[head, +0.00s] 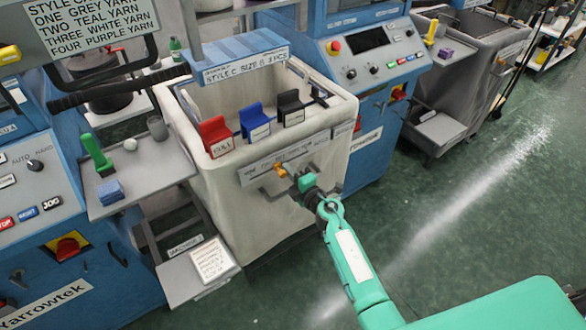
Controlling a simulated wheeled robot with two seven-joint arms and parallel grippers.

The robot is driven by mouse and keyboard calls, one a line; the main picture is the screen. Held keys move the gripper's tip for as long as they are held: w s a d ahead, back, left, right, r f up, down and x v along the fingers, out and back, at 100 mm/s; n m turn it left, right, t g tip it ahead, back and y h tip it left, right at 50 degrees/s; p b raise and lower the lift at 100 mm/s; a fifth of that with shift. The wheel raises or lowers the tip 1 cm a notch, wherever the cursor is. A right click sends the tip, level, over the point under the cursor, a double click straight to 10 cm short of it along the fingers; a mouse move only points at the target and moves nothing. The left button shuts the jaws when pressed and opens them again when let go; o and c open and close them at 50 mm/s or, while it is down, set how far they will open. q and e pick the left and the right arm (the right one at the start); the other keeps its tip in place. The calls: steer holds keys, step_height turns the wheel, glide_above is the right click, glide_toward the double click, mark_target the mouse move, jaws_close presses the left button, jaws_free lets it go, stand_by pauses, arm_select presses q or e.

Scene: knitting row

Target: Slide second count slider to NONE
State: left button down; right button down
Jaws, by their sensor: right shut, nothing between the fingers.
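A pale label strip (262,167) with printed words, the first of which looks like NONE, runs along the front of the cream bin (215,185). A small orange knob (280,170) shows at the strip, right of its left end. I cannot tell for sure whether it is the second count slider. My right gripper (301,181) is shut and empty at the bin's front, close beside the orange knob; whether it touches is unclear. The gripper hides part of the strip. My left gripper is not in view.
Red (216,137), blue (255,121) and black (290,108) tags stand along the bin's front rim. A blue machine (365,70) stands behind right. A grey shelf (137,180) holds small items at left. A low step (185,278) lies below. The green floor at right is clear.

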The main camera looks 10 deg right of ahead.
mark_target(263, 173)
steer(key=shift+s+a+p, duration=0.15)
steer(key=shift+s+a, duration=0.3)
steer(key=shift+a, duration=0.8)
steer(key=shift+s+a+p, duration=0.1)
steer(key=shift+s+a, duration=0.4)
steer(key=shift+a, duration=0.8)
steer(key=shift+s+a+p, duration=0.15)
steer(key=shift+s+a, duration=0.3)
steer(key=shift+a, duration=0.8)
steer(key=shift+w+d, duration=0.2)
steer(key=shift+d, duration=0.4)
steer(key=p+v, duration=0.1)
steer(key=v, duration=0.7)
